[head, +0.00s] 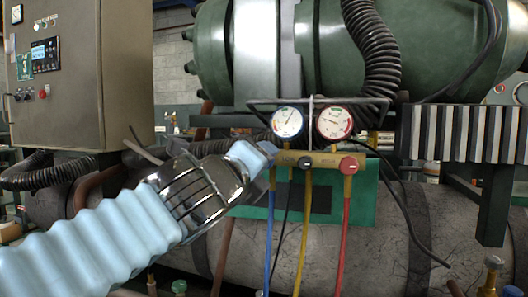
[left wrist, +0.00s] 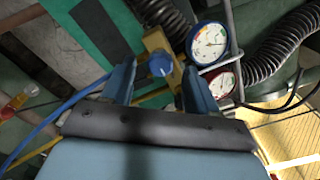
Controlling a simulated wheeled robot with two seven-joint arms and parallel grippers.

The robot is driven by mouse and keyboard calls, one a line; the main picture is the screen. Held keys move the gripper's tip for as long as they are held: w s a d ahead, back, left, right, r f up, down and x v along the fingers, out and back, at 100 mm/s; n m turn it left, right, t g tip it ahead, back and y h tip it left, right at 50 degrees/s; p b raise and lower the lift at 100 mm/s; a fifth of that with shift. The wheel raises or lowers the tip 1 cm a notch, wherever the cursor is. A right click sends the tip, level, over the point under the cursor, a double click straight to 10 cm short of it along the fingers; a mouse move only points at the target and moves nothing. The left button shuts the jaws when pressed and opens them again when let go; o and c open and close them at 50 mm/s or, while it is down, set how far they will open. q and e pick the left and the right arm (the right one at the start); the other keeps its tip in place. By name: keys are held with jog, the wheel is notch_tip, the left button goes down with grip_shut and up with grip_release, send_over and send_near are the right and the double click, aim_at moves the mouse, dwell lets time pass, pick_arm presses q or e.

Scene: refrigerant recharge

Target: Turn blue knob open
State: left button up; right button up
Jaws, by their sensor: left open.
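The blue knob (left wrist: 160,64) sits on the brass manifold (left wrist: 160,42) and shows between my left gripper's fingers in the left wrist view. My left gripper (left wrist: 159,68) is open, with one finger on each side of the knob and visible gaps between. In the head view my left gripper (head: 264,152) reaches the left end of the manifold (head: 325,159) and hides the blue knob. The manifold carries a white gauge with a blue rim (head: 287,122), a red-rimmed gauge (head: 334,122), a black knob (head: 305,162) and a red knob (head: 348,165). My right gripper is not in view.
Blue (head: 270,230), yellow (head: 303,230) and red (head: 344,230) hoses hang below the manifold. A green tank (head: 440,45) and black corrugated hose (head: 377,60) stand behind and above. A control cabinet (head: 125,60) stands at the left.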

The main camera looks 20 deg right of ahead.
pick_arm(q)
jog(key=p+x, duration=0.1)
jog(key=x, duration=0.3)
jog(key=shift+w, duration=0.1)
jog(key=c, duration=1)
jog(key=shift+c, duration=0.2)
